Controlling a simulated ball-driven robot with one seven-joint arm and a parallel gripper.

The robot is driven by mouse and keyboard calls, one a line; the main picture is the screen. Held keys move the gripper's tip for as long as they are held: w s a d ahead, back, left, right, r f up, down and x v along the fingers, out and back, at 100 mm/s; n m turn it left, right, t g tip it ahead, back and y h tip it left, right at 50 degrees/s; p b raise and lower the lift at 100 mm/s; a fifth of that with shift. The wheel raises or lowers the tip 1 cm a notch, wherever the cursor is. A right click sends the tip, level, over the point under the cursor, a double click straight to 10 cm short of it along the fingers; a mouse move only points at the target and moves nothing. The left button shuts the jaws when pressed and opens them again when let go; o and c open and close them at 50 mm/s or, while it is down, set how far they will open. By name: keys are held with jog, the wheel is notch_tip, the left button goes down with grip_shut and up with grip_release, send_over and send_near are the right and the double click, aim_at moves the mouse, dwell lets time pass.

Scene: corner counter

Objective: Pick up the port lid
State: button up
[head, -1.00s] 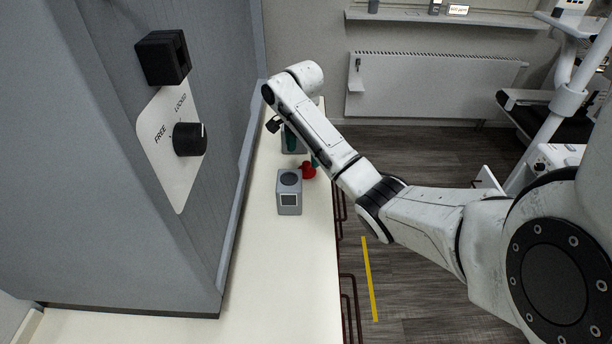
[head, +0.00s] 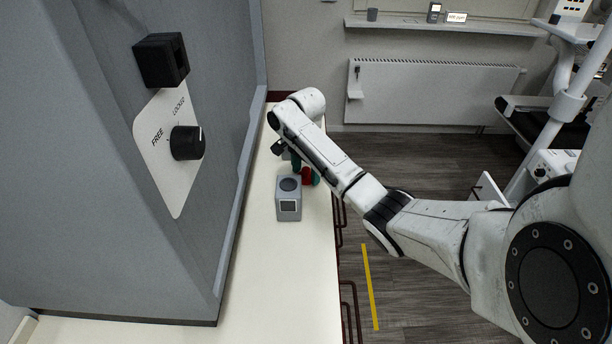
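The port lid is not plainly identifiable; a small red object (head: 306,177) on the counter may be it, partly hidden by my arm. My gripper (head: 304,171) hangs below the end of my arm, mostly hidden by the arm link. Two teal parts that look like its fingers show apart, one left of the red object and one right of it. The gripper appears open, with the red object between or just beyond the fingers. Whether they touch it cannot be seen.
A grey box with a dark round top (head: 288,199) stands on the white counter (head: 275,270), close in front of the gripper. A tall grey cabinet (head: 80,230) with a black knob (head: 187,143) borders the counter on the left. The near counter is clear.

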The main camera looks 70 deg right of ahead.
jog(key=c, duration=0.7)
jog(key=shift+r, duration=0.15)
